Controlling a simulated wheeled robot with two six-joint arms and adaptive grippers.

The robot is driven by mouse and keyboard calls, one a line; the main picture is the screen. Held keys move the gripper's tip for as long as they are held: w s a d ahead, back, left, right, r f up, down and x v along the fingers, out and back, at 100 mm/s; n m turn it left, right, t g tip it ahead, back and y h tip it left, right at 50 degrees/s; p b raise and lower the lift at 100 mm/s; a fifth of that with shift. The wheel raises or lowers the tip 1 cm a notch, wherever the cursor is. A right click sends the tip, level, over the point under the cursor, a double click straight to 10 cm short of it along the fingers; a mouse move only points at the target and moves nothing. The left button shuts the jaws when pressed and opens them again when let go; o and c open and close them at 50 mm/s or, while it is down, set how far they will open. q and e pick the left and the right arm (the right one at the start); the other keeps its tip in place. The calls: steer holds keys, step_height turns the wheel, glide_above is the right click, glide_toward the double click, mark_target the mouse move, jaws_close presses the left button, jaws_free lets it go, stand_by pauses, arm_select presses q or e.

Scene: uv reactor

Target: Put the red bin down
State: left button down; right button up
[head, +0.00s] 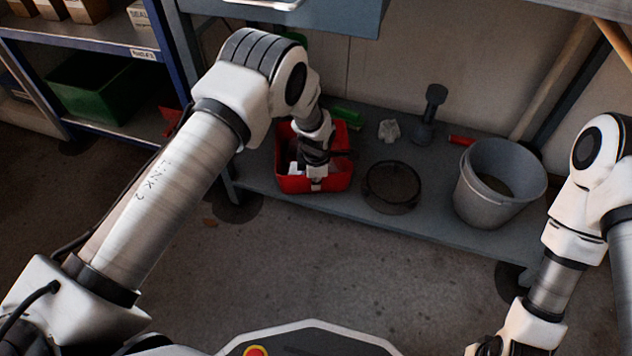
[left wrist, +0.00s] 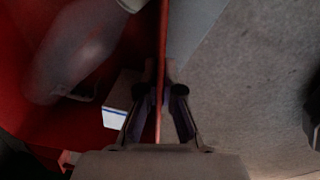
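The red bin (head: 290,184) is an open box at the left front of the low grey shelf, with its front wall at the shelf's front edge. I cannot tell whether its base rests on the shelf. My left gripper (head: 316,184) reaches down over the bin, on its near wall. In the left wrist view the fingers (left wrist: 160,90) lie on both sides of the thin red wall (left wrist: 162,45), pinching it. A white item with a blue edge (left wrist: 115,118) lies inside the bin.
On the low shelf (head: 420,222) stand a dark round dish (head: 392,187) just right of the bin, a grey bucket (head: 490,200), a dark upright tool (head: 428,115) and a crumpled white rag (head: 389,130). A green bin (head: 95,100) sits on the left rack. Floor in front is clear.

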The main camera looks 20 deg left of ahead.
arm_select(q)
steer(key=c, duration=1.3)
jaws_free()
step_height(320, 180, up, 12)
steer(key=s+p, duration=0.1)
steer(key=p, duration=0.6)
steer(key=s+a+f+m, duration=0.3)
steer(key=s+f+m, duration=0.25)
steer(key=s, duration=0.45)
steer(key=s+a+f+m, duration=0.35)
steer(key=s+m, duration=0.25)
steer(key=s, duration=0.3)
steer(key=s+m, duration=0.3)
steer(key=s, duration=0.2)
steer(key=s+a+r+m, duration=0.1)
steer(key=s+m, duration=0.3)
steer(key=s, duration=0.1)
steer(key=s+m+g, duration=0.1)
steer(key=s+m, duration=0.2)
steer(key=s, duration=0.3)
steer(key=shift+s+a+r, duration=0.1)
steer(key=shift+a+r, duration=0.15)
